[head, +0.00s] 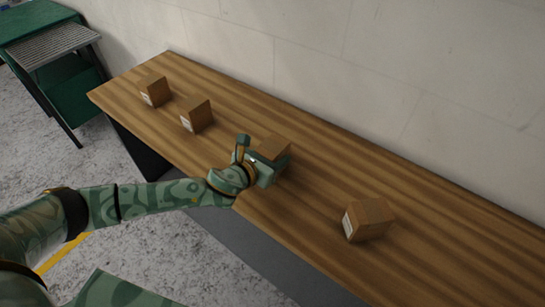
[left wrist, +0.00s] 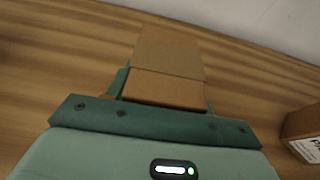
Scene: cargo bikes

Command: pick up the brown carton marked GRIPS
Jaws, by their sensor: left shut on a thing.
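A brown carton (head: 274,148) is between the fingers of my left gripper (head: 266,163) over the wooden bench in the head view. The left gripper is shut on it. The left wrist view shows the top of this carton (left wrist: 168,65) beyond the green gripper body (left wrist: 155,118). Its label is hidden, so I cannot read whether it says GRIPS. I cannot tell whether it still touches the bench. My right gripper is not in view.
Two similar cartons stand to the left on the bench (head: 310,190), one near (head: 196,114) and one farther (head: 154,90). Another carton (head: 368,219) stands to the right. A pale wall runs behind the bench. A green cart (head: 60,50) stands at the far left.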

